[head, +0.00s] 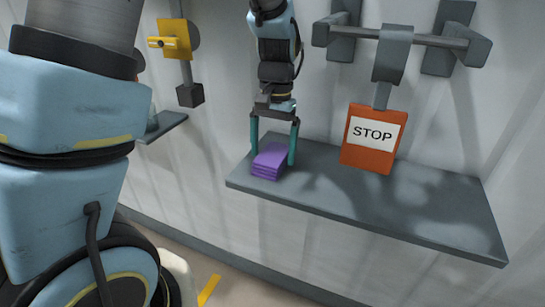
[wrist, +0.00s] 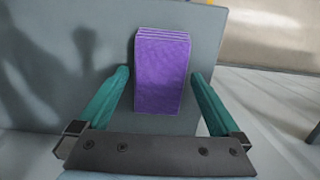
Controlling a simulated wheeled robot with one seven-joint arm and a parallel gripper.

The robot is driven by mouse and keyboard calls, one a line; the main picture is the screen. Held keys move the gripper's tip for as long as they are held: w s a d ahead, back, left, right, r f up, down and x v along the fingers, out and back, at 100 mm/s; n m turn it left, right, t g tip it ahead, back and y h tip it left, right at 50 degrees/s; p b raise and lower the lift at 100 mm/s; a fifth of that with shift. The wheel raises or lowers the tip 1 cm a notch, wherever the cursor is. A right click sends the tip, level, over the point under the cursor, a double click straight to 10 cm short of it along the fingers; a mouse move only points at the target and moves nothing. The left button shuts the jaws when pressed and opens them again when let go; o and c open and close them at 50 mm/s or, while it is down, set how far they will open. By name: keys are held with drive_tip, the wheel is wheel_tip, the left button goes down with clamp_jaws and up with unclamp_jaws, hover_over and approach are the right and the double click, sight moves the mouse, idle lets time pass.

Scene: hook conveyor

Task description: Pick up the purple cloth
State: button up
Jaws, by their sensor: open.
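The purple cloth (head: 269,161) is a folded, layered stack lying on the left end of a grey shelf (head: 350,196). My gripper (head: 272,160) points down over it in the head view, with one teal finger on each side of the cloth. In the wrist view the cloth (wrist: 161,72) lies ahead, between the lines of the two open fingers (wrist: 160,75). Gaps show between the cloth and each finger there, and the jaws hold nothing.
An orange STOP sign block (head: 372,137) hangs from a grey hook rail (head: 405,38) right of my gripper. A yellow fixture (head: 172,40) is on the wall at left, above a small shelf (head: 163,125). The shelf's right part is bare. The wall stands close behind.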

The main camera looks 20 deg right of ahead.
drive_tip(key=shift+f, duration=0.1)
drive_tip(key=c, duration=1.2)
